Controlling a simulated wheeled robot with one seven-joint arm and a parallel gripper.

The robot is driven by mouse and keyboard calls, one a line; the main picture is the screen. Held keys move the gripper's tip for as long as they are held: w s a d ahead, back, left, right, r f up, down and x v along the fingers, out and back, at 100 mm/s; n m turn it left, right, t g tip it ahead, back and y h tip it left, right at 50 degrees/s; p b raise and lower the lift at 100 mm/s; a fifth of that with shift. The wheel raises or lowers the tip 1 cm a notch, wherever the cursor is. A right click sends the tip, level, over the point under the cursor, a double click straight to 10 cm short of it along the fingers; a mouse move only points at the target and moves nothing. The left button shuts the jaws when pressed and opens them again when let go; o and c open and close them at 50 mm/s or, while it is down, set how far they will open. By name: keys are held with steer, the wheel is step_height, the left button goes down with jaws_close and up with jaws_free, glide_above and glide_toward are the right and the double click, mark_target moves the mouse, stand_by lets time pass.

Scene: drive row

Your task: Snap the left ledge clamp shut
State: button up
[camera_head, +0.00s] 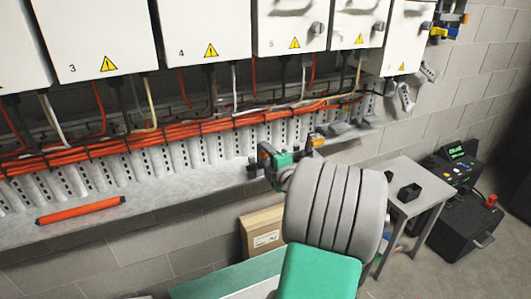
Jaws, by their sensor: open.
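My gripper (290,150) is seen from behind at the front edge of the grey ledge (170,197). Its jaws are apart, with orange-yellow parts showing at both sides. My wrist hides what lies between and just beyond the jaws. I cannot tell whether either is open or shut, or whether my gripper touches anything.
Numbered white cabinets (205,30) hang above an orange cable bundle (150,136). An orange rod (80,211) lies at the left of the ledge. Below are a cardboard box (262,232) and, at right, a small grey table (428,180) and a black control unit (465,225).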

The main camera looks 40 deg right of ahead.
steer(key=shift+w, duration=0.3)
steer(key=shift+c, duration=0.5)
steer(key=shift+f, duration=0.1)
jaws_close()
steer(key=shift+s, duration=0.1)
